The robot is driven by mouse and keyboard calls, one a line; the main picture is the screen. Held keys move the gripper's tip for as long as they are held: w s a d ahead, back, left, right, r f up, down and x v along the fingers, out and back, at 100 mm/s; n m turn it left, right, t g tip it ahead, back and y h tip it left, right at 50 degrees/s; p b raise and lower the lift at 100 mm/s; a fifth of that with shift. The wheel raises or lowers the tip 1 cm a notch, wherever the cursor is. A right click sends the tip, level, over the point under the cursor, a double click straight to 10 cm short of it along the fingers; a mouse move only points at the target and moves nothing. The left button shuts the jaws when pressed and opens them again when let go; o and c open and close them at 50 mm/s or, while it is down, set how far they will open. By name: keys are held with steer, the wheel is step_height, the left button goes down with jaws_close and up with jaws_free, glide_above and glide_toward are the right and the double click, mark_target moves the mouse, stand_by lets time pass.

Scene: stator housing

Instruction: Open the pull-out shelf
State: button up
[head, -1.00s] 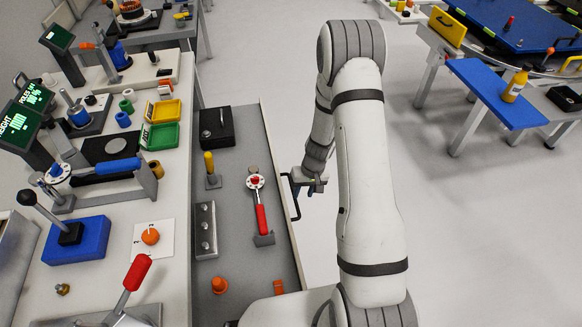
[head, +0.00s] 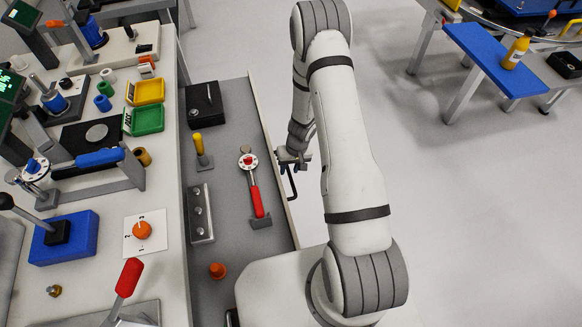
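The grey pull-out shelf (head: 228,160) sticks out to the right from under the white workbench, with tools lying on its open surface. Its dark bar handle (head: 291,184) is on the shelf's right outer edge. My gripper (head: 293,163) is at that edge, right by the upper end of the handle. My gripper is small here and partly hidden by my arm. I cannot tell whether its fingers are around the handle or only beside it.
A red-handled tool (head: 256,197), a black box (head: 204,106), a metal block (head: 200,212) and an orange knob (head: 217,270) sit on the shelf. The bench (head: 165,190) holds several tools and trays. A blue-topped table (head: 490,62) stands upper right. The floor between is clear.

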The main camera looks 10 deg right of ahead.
steer(key=shift+c, duration=0.4)
jaws_close()
